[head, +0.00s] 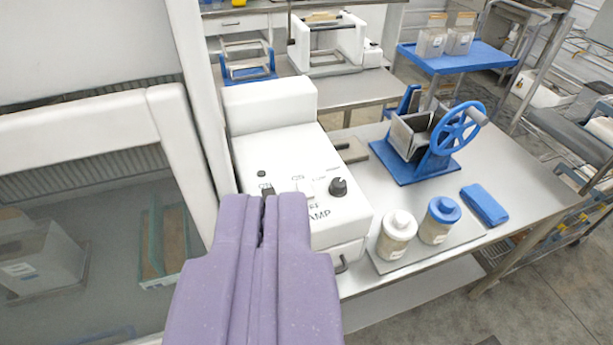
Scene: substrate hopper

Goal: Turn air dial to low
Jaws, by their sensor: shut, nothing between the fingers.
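A white control box (285,155) stands at the left end of the steel table. A black round dial (338,187) sits on the right of its sloped top; the small lettering above it is too small to read, so I cannot tell its setting. My purple gripper (264,202) is shut and empty. Its tips are over the front left of the box's top, left of the dial and apart from it in the picture. A black control (268,191) just beyond the tips is partly hidden by them. A white switch (306,188) lies between that control and the dial.
A white-framed cabinet (170,130) with a glass front stands close on the left. Two jars, one white-lidded (397,235) and one blue-lidded (440,220), stand on a tray right of the box. A blue hand-wheel machine (430,150) and a blue cloth (484,205) are further right.

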